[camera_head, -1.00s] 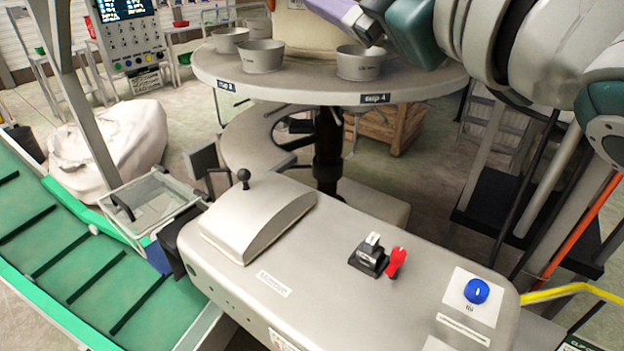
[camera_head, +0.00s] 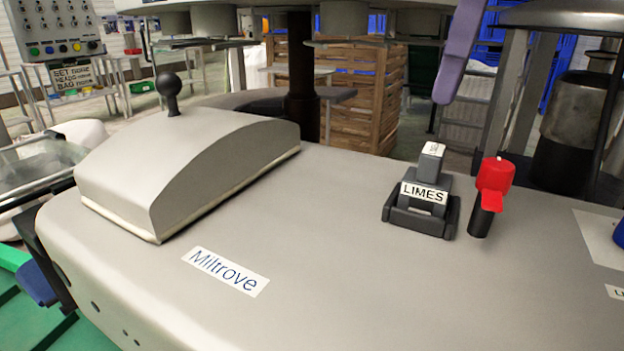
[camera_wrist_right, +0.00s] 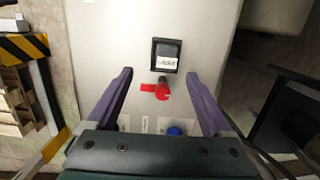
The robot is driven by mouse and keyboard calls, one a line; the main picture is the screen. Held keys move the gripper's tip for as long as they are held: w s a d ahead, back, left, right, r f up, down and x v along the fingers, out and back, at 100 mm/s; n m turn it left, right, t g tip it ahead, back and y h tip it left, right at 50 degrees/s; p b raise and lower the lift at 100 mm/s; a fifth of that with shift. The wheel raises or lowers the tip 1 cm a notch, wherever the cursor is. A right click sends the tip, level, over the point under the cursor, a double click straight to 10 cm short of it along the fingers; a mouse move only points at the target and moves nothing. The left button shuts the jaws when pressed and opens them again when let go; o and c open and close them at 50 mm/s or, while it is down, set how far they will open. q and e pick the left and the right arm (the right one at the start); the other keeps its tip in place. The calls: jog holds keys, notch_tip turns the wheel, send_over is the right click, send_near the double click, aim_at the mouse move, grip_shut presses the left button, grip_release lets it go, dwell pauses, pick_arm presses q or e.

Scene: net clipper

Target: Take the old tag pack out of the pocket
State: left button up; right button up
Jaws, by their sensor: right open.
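A dark pocket (camera_head: 445,224) stands on the grey machine top, with a grey block, which looks like the tag pack (camera_head: 433,160), upright in it. The block has a pale top, and a white label reading "LIMES" faces front. In the right wrist view the pocket (camera_wrist_right: 154,56) lies between and beyond the fingertips. My right gripper (camera_wrist_right: 160,75) is open with two purple fingers and nothing between them. In the head view one purple finger (camera_head: 460,50) hangs above and behind the pocket, apart from it. My left gripper is not in view.
A red-topped lever (camera_head: 494,178) stands close to the right of the pocket. A grey cover (camera_head: 190,150) with a black knob is at left. A blue button (camera_wrist_right: 175,131) is nearer in the wrist view. The round table (camera_head: 390,5) overhangs behind. The machine top's middle is clear.

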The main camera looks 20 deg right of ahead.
aim_at(435, 149)
jog(key=f, duration=0.3)
jog(key=shift+d+f, duration=0.3)
jog(key=shift+w+f, duration=0.2)
jog(key=shift+f, duration=0.8)
jog(key=shift+w+f, duration=0.25)
jog(key=shift+f, duration=0.8)
jog(key=shift+w+f, duration=0.2)
jog(key=shift+f, duration=0.8)
grip_shut()
